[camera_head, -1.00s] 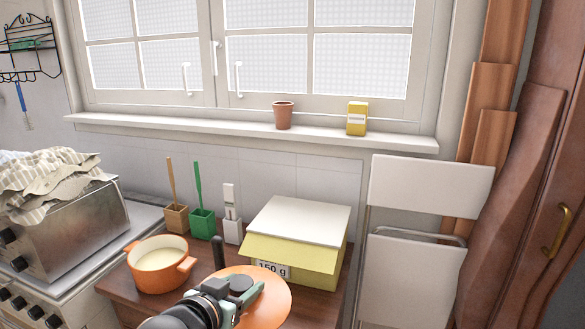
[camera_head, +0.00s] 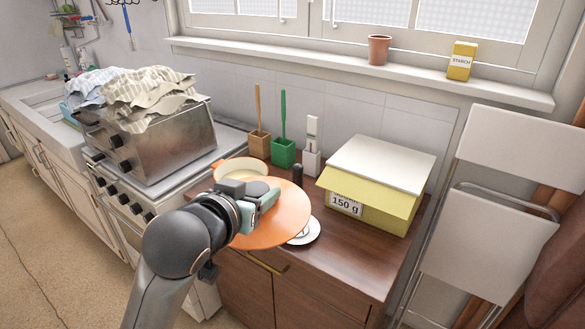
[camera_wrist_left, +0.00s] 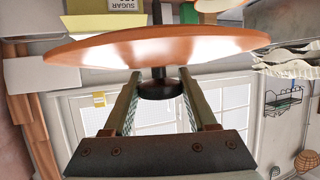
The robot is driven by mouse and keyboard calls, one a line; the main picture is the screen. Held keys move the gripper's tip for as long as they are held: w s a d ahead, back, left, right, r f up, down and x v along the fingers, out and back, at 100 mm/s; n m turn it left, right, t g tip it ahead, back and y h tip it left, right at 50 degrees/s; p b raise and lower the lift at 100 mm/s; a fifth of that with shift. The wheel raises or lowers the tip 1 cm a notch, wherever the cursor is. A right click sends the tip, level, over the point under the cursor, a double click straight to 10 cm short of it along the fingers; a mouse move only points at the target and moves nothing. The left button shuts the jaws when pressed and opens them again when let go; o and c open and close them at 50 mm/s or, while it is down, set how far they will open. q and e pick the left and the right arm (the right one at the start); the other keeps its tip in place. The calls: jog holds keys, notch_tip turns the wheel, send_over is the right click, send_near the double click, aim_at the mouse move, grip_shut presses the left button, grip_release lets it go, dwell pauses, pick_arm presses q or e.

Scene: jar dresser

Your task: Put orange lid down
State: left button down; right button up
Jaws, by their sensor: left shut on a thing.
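My left gripper (camera_head: 262,196) is shut on the dark knob of the orange lid (camera_head: 288,217). In the left wrist view the knob (camera_wrist_left: 160,88) sits between the two fingers (camera_wrist_left: 160,80), with the broad orange disc (camera_wrist_left: 160,48) beyond them. In the head view the lid appears held above the wooden dresser top, in front of the orange pot (camera_head: 240,168). The lid and my gripper hide much of the pot. The exact gap below the lid cannot be told. My right gripper is not in view.
The brown dresser top (camera_head: 350,250) is bare to the lid's right. A small white dish (camera_head: 311,233) shows partly beneath the lid's edge. A dark upright object (camera_head: 297,174), a yellow box (camera_head: 375,205) and brush holders (camera_head: 283,152) stand behind. The stove (camera_head: 135,190) is left.

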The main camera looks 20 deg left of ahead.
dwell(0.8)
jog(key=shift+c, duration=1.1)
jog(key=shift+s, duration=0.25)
